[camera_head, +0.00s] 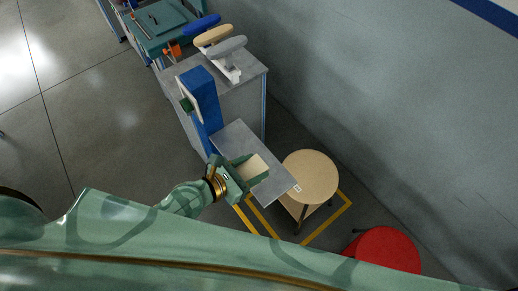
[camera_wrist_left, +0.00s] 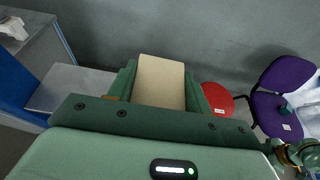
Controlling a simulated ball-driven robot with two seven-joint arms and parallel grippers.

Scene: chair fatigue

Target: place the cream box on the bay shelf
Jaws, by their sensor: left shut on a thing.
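The cream box (camera_head: 257,167) is held in my left gripper (camera_head: 252,173), whose green fingers are shut on its sides. In the left wrist view the box (camera_wrist_left: 160,82) stands out between the two fingers (camera_wrist_left: 160,95). The bay shelf, a grey plate (camera_head: 234,137) beside a blue upright (camera_head: 203,98), lies behind the gripper and box in the head view. In the left wrist view the shelf (camera_wrist_left: 72,86) is left of the box. I cannot tell the height gap between them. Part of my right arm shows at the right edge there; its jaws are not clear.
A round wooden stool top (camera_head: 310,176) stands right of the shelf, inside yellow floor lines (camera_head: 328,222). A red round seat (camera_head: 384,250) is at lower right. A grey cabinet (camera_head: 237,107) carries padded pieces (camera_head: 213,36). A purple chair (camera_wrist_left: 288,76) shows in the wrist view.

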